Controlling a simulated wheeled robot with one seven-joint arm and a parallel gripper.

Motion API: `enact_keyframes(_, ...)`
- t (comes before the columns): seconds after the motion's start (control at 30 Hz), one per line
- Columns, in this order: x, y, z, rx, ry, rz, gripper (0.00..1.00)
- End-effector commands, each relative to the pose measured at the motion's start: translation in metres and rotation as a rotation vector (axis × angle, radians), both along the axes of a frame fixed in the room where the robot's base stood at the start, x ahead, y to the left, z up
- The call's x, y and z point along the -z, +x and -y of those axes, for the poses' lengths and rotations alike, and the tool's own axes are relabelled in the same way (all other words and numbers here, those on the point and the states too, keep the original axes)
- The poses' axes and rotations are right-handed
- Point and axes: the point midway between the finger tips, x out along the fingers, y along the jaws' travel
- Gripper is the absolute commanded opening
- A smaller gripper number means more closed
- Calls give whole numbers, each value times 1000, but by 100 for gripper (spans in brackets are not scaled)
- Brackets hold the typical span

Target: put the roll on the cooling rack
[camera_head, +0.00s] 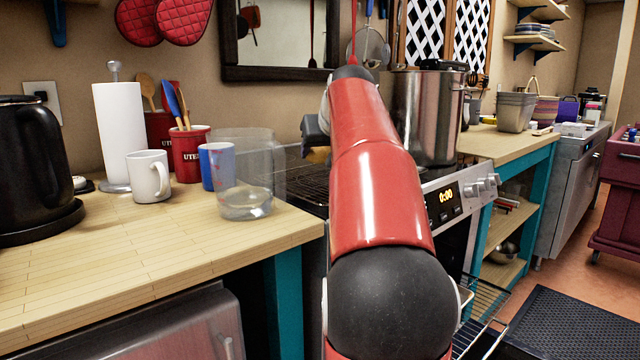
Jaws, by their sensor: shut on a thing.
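My gripper (313,138) is in the middle of the view, pointing down over the stove, partly hidden by my red arm. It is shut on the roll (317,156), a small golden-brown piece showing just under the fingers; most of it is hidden. A dark wire rack (300,184), which looks like the cooling rack, lies on the stove below and left of my gripper. The roll appears to be held above it, but I cannot tell the gap. My arm hides the rack's right side.
A clear jar (246,205), a blue cup (217,166) and a white mug (148,177) stand on the left counter. A large steel pot (428,115) stands on the stove to the right. The front of the left counter (150,255) is clear.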

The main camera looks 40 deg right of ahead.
Motion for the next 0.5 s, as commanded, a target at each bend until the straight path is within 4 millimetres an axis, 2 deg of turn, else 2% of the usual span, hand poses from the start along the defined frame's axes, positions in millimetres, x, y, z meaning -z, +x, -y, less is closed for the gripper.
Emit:
enact_keyframes(0.03,9,-2,1,2,-3,3,32)
enact_keyframes(0.27,18,-2,4,2,-1,3,32)
enact_keyframes(0.5,53,-3,12,4,-1,3,32)
